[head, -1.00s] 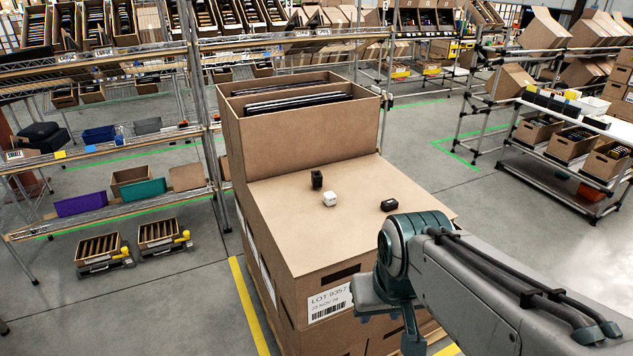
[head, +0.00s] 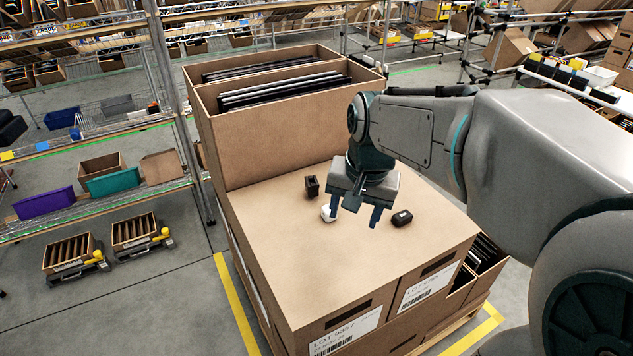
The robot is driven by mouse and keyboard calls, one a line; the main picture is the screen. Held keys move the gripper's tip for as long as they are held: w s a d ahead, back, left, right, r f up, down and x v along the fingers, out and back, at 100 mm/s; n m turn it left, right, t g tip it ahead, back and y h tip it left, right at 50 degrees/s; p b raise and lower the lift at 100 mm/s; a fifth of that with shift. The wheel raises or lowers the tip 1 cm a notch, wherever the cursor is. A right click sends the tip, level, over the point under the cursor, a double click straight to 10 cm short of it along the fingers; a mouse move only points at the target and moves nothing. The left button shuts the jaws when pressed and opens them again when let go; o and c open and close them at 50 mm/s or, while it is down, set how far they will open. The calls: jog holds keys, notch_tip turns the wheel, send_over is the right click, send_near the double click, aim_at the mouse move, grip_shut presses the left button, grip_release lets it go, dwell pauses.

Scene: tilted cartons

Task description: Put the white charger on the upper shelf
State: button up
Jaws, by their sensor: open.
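The white charger (head: 326,214) lies on the flat cardboard top of the carton stack (head: 285,262). It is small and partly covered by my gripper's left finger in this view. My gripper (head: 355,216) is open and empty, pointing down just to the right of the charger. I cannot tell its exact height above the cardboard. A wire shelf rack with an upper shelf (head: 110,142) and a lower shelf (head: 120,203) stands at the left.
A black upright item (head: 312,186) stands behind the charger, and another black item (head: 402,218) lies to the right of my gripper. A tall open carton (head: 262,140) rises at the back. The cardboard's front left is clear. Bins fill parts of the lower shelf.

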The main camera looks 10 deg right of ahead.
jog(key=w+m+g, duration=0.1)
jog(key=w+m, duration=0.4)
jog(key=w, duration=0.5)
jog(key=m+g, duration=0.1)
jog(key=m, duration=0.3)
send_over(329, 213)
jog(key=w, duration=0.2)
notch_tip(329, 213, down, 4)
jog(key=shift+h, duration=0.3)
jog(key=f, duration=0.5)
jog(key=d+f, duration=0.1)
jog(key=f, duration=0.1)
jog(key=shift+f, duration=0.25)
jog(key=shift+s+a+f, duration=0.1)
jog(key=shift+a+f, duration=0.05)
jog(key=shift+f, duration=1.2)
jog(key=shift+a+f, duration=0.1)
jog(key=shift+f, duration=1.25)
jog(key=c, duration=1.2)
jog(key=shift+o, duration=0.2)
jog(key=shift+r, duration=0.1)
